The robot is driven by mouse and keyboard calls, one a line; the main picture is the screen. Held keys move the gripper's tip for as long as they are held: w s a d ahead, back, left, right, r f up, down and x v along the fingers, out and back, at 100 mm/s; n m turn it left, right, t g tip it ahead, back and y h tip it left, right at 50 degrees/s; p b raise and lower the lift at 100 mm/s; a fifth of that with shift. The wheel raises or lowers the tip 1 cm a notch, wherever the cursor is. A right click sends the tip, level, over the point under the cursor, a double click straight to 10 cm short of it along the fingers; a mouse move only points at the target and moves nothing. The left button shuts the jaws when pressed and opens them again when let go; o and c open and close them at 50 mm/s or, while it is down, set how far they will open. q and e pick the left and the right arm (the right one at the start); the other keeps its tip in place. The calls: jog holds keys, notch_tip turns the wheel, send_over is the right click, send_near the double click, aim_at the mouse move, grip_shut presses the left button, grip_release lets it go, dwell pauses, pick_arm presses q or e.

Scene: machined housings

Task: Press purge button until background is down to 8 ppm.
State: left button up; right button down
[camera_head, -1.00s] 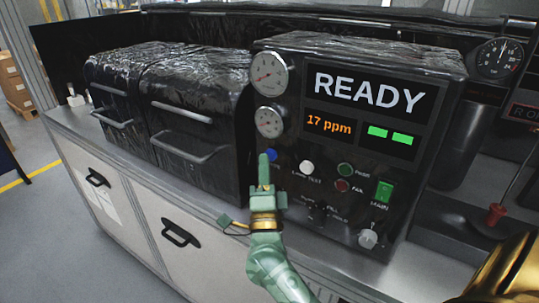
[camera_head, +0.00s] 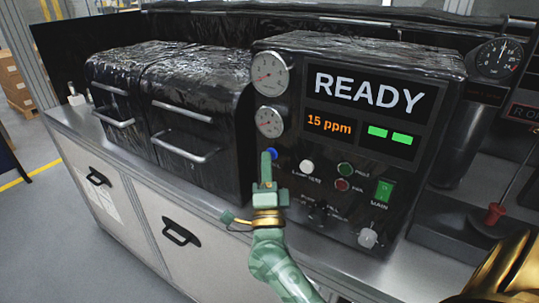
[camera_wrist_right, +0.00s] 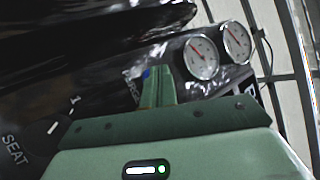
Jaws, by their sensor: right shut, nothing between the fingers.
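The black control panel (camera_head: 340,195) stands on the bench, with a lit screen reading READY (camera_head: 369,90) and an orange readout (camera_head: 329,125) showing 15 ppm. The blue purge button (camera_head: 271,153) is at the panel's left, below two round gauges; its label is mostly covered. My right gripper (camera_head: 266,160) is shut and empty, with its fingertips at the blue button and overlapping it in the head view. In the right wrist view the closed fingers (camera_wrist_right: 158,85) point at the panel, with a bit of the blue button (camera_wrist_right: 147,73) beside the tips. Contact is hard to tell. My left gripper is not in view.
A white lamp test button (camera_head: 307,167), green and red lamps, a green main switch (camera_head: 383,190) and a lower knob (camera_head: 367,238) are right of the gripper. Black lidded boxes with handles (camera_head: 180,145) stand at left. A red-handled rod (camera_head: 495,213) is at right.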

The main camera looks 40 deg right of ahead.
dwell(0.3)
jog(key=shift+s+a, duration=0.35)
jog(key=shift+a, duration=0.4)
jog(key=shift+s+a+p, duration=0.1)
jog(key=shift+s+a, duration=0.2)
jog(key=shift+a, duration=0.45)
jog(key=shift+s+a+p, duration=0.15)
jog(key=shift+s+a, duration=0.2)
jog(key=shift+a, duration=0.45)
jog(key=shift+s+a+p, duration=0.1)
jog(key=shift+s+a, duration=0.2)
jog(key=shift+a, duration=0.45)
jog(key=shift+f, duration=0.1)
